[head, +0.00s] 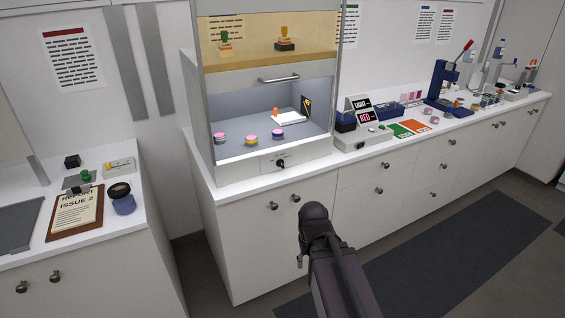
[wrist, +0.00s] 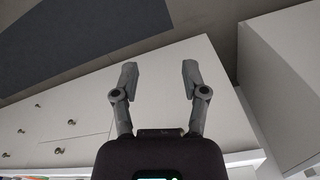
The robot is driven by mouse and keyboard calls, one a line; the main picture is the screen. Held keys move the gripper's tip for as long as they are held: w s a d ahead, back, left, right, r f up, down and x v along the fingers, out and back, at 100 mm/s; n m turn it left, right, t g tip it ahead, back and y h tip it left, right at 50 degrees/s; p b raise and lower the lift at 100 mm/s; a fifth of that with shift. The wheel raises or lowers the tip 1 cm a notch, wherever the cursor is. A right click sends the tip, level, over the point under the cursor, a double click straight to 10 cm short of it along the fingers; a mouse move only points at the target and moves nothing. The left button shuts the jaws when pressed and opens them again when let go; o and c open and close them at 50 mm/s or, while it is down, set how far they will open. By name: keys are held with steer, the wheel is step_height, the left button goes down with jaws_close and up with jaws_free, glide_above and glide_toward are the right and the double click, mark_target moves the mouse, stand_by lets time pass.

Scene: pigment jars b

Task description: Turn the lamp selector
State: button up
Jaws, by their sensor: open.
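A black knob (head: 281,163) sits on the front panel below the hood's opening, beside a small label; I cannot read whether it is the lamp selector. A light box (head: 361,108) with "LIGHT" and "RED" signs stands on the counter right of the hood, with small controls on its base that are too small to make out. My arm reaches up from the bottom of the head view, in front of the cabinets. My gripper (wrist: 159,78) is open and empty in the wrist view, its two fingers apart in front of cabinet fronts. It touches neither the knob nor the light box.
The hood (head: 266,106) holds several jars and a white sheet. A left counter (head: 110,228) bears a clipboard (head: 76,212) and a dark jar (head: 121,198). A blue press (head: 441,85) stands farther right. Floor is free before the cabinets, with a dark mat (head: 450,250).

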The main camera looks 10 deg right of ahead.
steer(key=shift+w, duration=0.45)
steer(key=shift+o, duration=0.8)
steer(key=w+a+f+m+t+y+b, duration=0.1)
steer(key=w+a+t+y+b, duration=0.3)
steer(key=w, duration=0.6)
steer(key=w+a+m+t+y+b, duration=0.15)
steer(key=w+t+y+b, duration=0.3)
steer(key=w, duration=0.45)
steer(key=w+d+r+m+t+h+b, duration=0.3)
steer(key=w+d+m+t+b, duration=0.4)
steer(key=w, duration=0.6)
steer(key=shift+w+d+r+m+t, duration=0.3)
steer(key=shift+d+r+m+t, duration=0.15)
steer(key=shift+d+t, duration=0.6)
steer(key=shift+w+d, duration=0.1)
steer(key=shift+d, duration=0.05)
